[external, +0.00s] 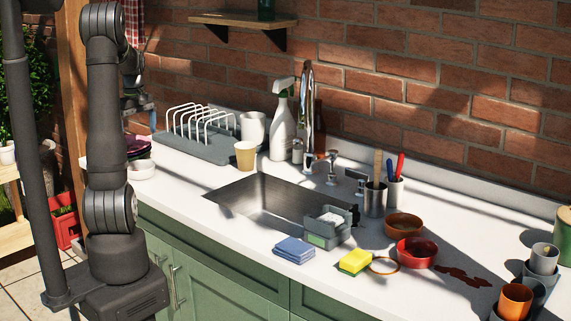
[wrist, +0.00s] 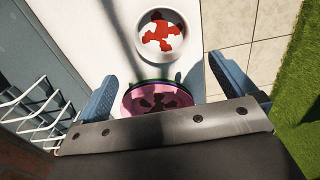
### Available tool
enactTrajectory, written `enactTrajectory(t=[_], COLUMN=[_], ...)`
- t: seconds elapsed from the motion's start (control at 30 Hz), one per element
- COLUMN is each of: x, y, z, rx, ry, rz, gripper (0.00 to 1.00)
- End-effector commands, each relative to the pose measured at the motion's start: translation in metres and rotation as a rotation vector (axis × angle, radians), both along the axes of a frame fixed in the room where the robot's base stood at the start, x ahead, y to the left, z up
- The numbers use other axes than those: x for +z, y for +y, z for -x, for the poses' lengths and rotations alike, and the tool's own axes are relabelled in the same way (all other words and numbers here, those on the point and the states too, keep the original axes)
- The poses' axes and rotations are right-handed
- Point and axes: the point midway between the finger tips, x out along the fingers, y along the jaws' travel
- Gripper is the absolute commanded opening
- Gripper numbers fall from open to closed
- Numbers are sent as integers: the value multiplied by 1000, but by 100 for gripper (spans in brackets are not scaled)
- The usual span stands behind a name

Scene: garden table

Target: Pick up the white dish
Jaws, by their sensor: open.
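The white dish (wrist: 180,55) is round, with red patches inside, and lies on the white counter at the top of the wrist view. In the external view the white dish (external: 144,172) sits at the counter's left end, partly hidden behind my arm. My gripper (wrist: 162,70) is open and empty, its two blue fingers spread wide on either side. In the external view my gripper (external: 141,103) is above the counter's left end, partly hidden by my arm.
Pink and purple plates (wrist: 155,97) lie close beside the dish, between my fingers. A wire dish rack (wrist: 38,108) stands left in the wrist view. The counter ends right of the dish, above floor tiles. A sink (external: 262,196), cup (external: 245,155) and spray bottle (external: 283,130) are farther right externally.

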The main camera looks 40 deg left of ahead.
Motion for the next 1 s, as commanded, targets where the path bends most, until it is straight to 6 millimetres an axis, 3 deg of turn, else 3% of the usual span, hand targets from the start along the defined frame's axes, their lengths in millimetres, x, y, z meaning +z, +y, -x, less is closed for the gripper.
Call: enactTrajectory(t=[0.1, 0.3, 0.53, 0.8, 1.0], x=[-28, -59, -75, -113, -119], y=[-1, 0, -1, -3, -3], z=[1, 0, 1, 4, 4], rx=[0, 0, 0, 0, 0], ry=[3, 2, 2, 2, 0], rz=[4, 2, 2, 2, 0], gripper=[100, 100, 100, 100, 100])
